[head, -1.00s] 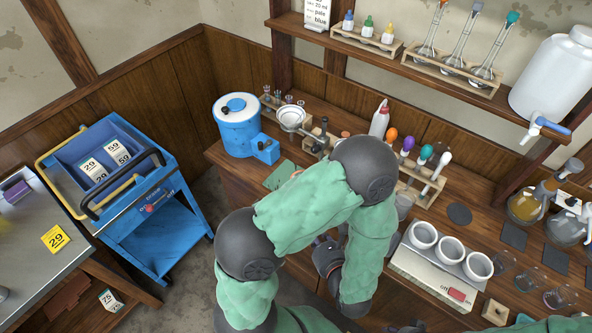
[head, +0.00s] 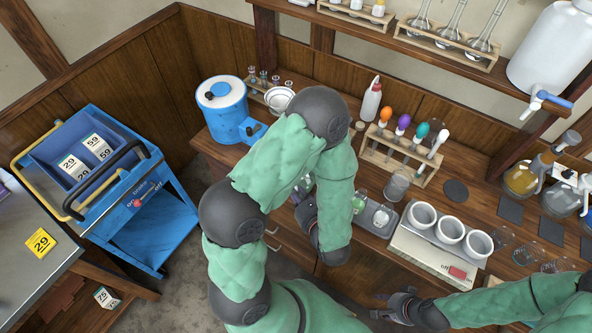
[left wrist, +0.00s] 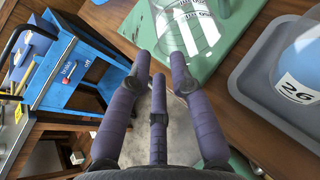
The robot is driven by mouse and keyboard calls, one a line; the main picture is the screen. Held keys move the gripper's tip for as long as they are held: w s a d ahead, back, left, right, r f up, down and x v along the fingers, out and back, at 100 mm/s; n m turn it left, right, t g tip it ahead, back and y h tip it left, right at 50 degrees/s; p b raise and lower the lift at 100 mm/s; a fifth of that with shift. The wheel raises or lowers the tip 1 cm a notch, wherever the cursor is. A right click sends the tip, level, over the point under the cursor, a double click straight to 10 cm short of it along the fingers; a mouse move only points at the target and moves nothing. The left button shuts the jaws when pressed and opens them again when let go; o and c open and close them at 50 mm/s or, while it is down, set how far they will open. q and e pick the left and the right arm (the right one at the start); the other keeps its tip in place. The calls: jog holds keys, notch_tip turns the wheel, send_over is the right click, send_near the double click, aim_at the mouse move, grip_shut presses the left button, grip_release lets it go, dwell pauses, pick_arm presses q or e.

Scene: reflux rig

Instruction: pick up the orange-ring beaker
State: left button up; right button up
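I cannot make out an orange ring on any vessel. A clear glass vessel (left wrist: 190,32) with dark markings lies or stands on a green mat (left wrist: 233,30) at the top of the left wrist view; its ring colour cannot be told. My left gripper has purple fingers, spread open and empty in the left wrist view (left wrist: 160,72), pointing toward the mat and apart from the glass. In the head view my left gripper (head: 299,193) is partly hidden by my own arm. My right gripper (head: 378,305) is low in the head view, apparently open and empty.
A grey tray (left wrist: 243,82) holds a vessel labelled 26 (left wrist: 298,70). Clear beakers (head: 504,260) stand at the bench's right. A dropper rack (head: 398,170), white heater (head: 435,248) and blue drum (head: 222,105) occupy the bench. A blue cart (head: 130,215) stands left.

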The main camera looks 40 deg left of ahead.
pick_arm(q)
jog(key=shift+r+b+x, duration=0.1)
jog(key=shift+b+x, duration=0.15)
jog(key=shift+x, duration=1)
jog(key=shift+r+b+x, duration=0.15)
jog(key=shift+b+x, duration=0.1)
jog(key=shift+x, duration=1)
jog(key=shift+w, duration=0.2)
grip_shut()
